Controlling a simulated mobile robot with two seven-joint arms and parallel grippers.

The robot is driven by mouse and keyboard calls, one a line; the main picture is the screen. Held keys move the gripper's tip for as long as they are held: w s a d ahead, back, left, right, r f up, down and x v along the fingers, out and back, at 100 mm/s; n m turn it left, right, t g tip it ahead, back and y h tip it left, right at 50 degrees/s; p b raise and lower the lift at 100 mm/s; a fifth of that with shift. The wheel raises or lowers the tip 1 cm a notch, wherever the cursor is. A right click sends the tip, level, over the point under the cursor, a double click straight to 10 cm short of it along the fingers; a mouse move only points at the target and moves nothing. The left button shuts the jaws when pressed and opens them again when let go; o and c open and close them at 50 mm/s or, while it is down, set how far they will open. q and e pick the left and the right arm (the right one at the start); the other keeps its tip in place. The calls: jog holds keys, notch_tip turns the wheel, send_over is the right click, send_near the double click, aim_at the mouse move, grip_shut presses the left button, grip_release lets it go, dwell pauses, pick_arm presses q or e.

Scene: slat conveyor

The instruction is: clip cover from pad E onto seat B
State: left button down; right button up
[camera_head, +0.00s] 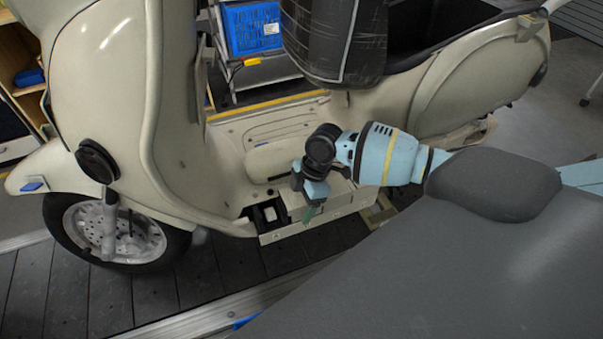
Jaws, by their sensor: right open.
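My right gripper (312,208) is open and points down over a light box-like tray (285,231) at the scooter's footwell. Its fingers are small and partly hidden by the wrist, and I cannot tell whether anything is between them. A dark recess (258,219) with a small pale piece (270,214) in it lies just left of the gripper. A rounded cream panel (268,162) lies behind the gripper. I cannot tell which of these parts is the cover, pad E or seat B; no letters are readable. My left gripper is not in view.
The cream scooter body (105,60) rises close on the left, with its front wheel (115,235) below. A black wrapped seat (320,40) hangs above the footwell. A blue crate (252,28) stands behind. The dark slat floor (90,295) is clear in front.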

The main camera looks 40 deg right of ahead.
jog(key=shift+w+d+r, duration=0.1)
jog(key=shift+w+r, duration=0.05)
jog(key=shift+w, duration=0.15)
jog(key=v, duration=0.6)
jog(key=shift+r, duration=0.25)
jog(key=shift+s+d+r+p, duration=0.15)
jog(key=shift+s+r+p, duration=0.15)
jog(key=shift+r, duration=0.25)
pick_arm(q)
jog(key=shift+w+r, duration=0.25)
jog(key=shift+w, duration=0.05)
pick_arm(e)
jog(key=shift+s+f, duration=0.1)
